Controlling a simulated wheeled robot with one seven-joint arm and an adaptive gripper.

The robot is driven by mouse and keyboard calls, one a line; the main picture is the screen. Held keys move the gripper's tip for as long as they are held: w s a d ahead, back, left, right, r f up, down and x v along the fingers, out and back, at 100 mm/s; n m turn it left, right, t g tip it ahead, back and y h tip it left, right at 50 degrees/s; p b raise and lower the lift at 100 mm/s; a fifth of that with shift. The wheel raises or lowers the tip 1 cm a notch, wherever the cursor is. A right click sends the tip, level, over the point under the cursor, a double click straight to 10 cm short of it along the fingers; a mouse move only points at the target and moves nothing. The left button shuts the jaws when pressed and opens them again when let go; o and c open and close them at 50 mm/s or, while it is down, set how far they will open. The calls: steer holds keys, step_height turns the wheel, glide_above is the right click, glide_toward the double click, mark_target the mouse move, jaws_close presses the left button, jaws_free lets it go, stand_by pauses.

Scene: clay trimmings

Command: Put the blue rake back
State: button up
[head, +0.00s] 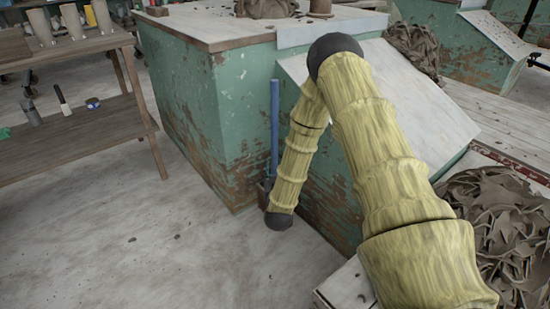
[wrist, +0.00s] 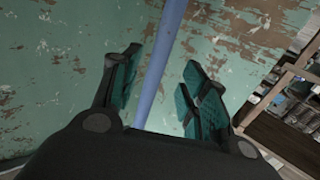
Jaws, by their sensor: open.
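The blue rake shows as an upright blue handle (head: 274,128) against the corner of the green cabinet in the head view. In the wrist view the blue handle (wrist: 163,60) runs between the two open fingers of my gripper (wrist: 162,92), with a gap visible on each side. The rake's head cannot be made out.
The green cabinet (head: 185,110) with peeling paint stands close behind the handle. A sloping white board (head: 440,115) is to its right. A wooden shelf (head: 75,130) with pots and tools stands at the left. Crumpled brown trimmings (head: 500,230) lie at the right. The floor (head: 190,240) in front is mostly clear.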

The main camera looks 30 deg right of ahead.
steer(key=s+a+f+n+g+y, duration=0.4)
steer(key=s+a+f+g+y, duration=0.25)
steer(key=s+a+f, duration=1)
steer(key=s+a+f+g+y, duration=0.1)
steer(key=s+a+g, duration=0.1)
steer(key=s, duration=0.7)
steer(key=s+a+f+n+g+y, duration=0.1)
steer(key=s+a+f+g, duration=0.1)
steer(key=s, duration=0.8)
steer(key=s+a+f+g+y, duration=0.1)
steer(key=s+a+f+g, duration=0.1)
steer(key=s+g, duration=0.3)
steer(key=s+a, duration=0.1)
steer(key=s, duration=0.3)
steer(key=shift+s+a+n+p, duration=0.15)
steer(key=shift+s+n+p, duration=0.2)
steer(key=shift+n+p, duration=0.05)
steer(key=shift+r, duration=0.1)
